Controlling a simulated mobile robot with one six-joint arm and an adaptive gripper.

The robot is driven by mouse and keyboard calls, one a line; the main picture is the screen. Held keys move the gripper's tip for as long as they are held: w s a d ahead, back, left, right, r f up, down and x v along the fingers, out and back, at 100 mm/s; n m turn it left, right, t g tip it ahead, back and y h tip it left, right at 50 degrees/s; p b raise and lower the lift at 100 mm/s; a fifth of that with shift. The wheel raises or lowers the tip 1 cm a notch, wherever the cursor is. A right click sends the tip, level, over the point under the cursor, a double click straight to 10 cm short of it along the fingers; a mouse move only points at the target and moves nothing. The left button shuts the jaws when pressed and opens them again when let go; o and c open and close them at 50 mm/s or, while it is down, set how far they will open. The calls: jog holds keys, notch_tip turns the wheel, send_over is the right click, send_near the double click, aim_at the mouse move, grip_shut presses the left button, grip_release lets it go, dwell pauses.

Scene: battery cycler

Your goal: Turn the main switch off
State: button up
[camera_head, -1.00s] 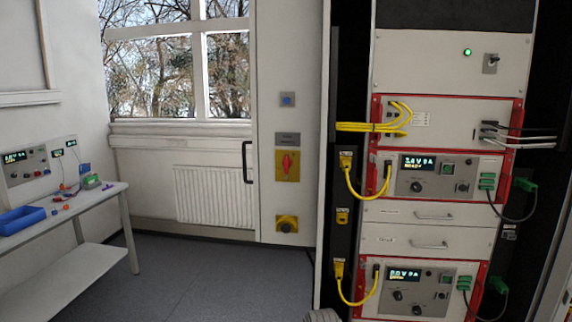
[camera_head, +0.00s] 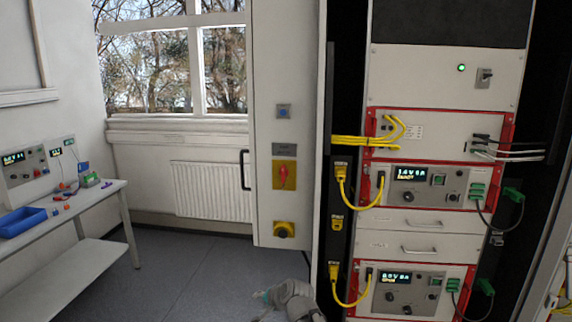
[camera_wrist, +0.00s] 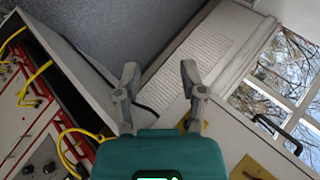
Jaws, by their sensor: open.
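The red rotary switch handle (camera_head: 283,176) sits on a yellow plate (camera_head: 291,166) on the narrow light-grey cabinet; the handle looks upright. A grey label plate is above it. A small toggle switch (camera_head: 484,77) is at the top right of the rack, beside a lit green lamp (camera_head: 461,68). My gripper (camera_wrist: 160,74) is open and empty in the wrist view, with its two grey fingers spread apart and touching nothing that I can see. In the head view only part of my arm shows at the bottom, below the cabinet. The red handle is not visible in the wrist view.
Yellow cables (camera_head: 350,194) and green plugs (camera_head: 512,194) stick out from the rack. A bench (camera_head: 100,192) stands left. Floor between bench and cabinet is clear.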

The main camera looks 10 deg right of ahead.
aim_at(283, 173)
jog(key=w+a+r+m+t+p, duration=0.1)
jog(key=w+r+m+t+p, duration=0.4)
jog(key=r, duration=0.4)
jog(key=w+r+m+t+p, duration=0.2)
jog(key=w+r+m, duration=0.35)
jog(key=r, duration=0.35)
jog(key=w+d+r+m+t+h+p, duration=0.1)
jog(key=w+d+r+m+h+p, duration=0.1)
jog(key=m, duration=0.8)
jog(key=w+d+r+m+t+h+p, duration=0.1)
jog(key=w+d+r+m+h+p, duration=0.2)
jog(key=d+r+m+h+p, duration=0.2)
notch_tip(283, 173, up, 5)
jog(key=m+h+p, duration=0.2)
jog(key=m+h, duration=0.2)
jog(key=m, duration=0.2)
jog(key=shift+d, duration=0.3)
jog(key=shift+w+m, duration=0.2)
jog(key=shift+m, duration=0.05)
jog(key=x, duration=1.3)
jog(key=shift+w+d+r, duration=0.1)
jog(key=shift+w+r, duration=0.05)
jog(key=shift+w, duration=0.1)
jog(key=shift+c, duration=0.3)
